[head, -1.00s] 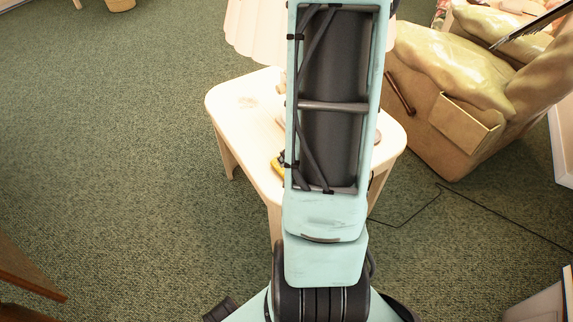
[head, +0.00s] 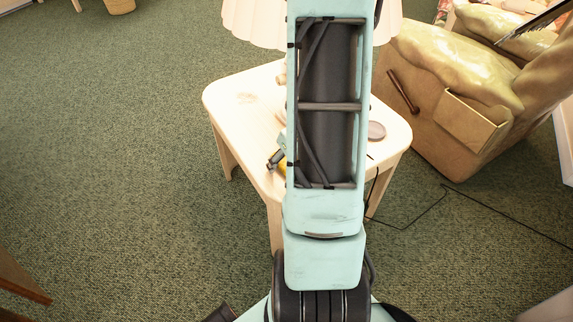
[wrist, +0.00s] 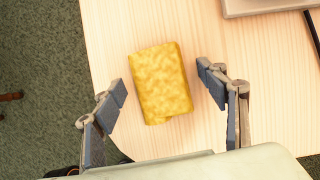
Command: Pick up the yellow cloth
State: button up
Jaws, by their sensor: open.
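The yellow cloth (wrist: 160,84) lies folded into a thick block on the pale wooden table, close to the table's edge in the wrist view. My gripper (wrist: 164,90) is open above it, with one finger to the left of the cloth and one to the right. A gap shows between the cloth and each finger. In the head view only a small bit of yellow (head: 283,165) shows at the left of my arm, which hides the rest. One dark gripper finger shows beside that bit.
The small wooden table (head: 232,97) carries a lamp with a pleated shade (head: 254,22) and a round item (head: 377,131). A flat grey-beige object (wrist: 262,5) lies at the table's top right in the wrist view. An armchair (head: 440,110) stands right; a cable (head: 430,208) crosses the green carpet.

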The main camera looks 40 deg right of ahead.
jog(key=shift+f+b, duration=0.2)
jog(key=shift+b, duration=0.1)
dwell(0.4)
jog(key=shift+c, duration=0.5)
jog(key=c, duration=1.1)
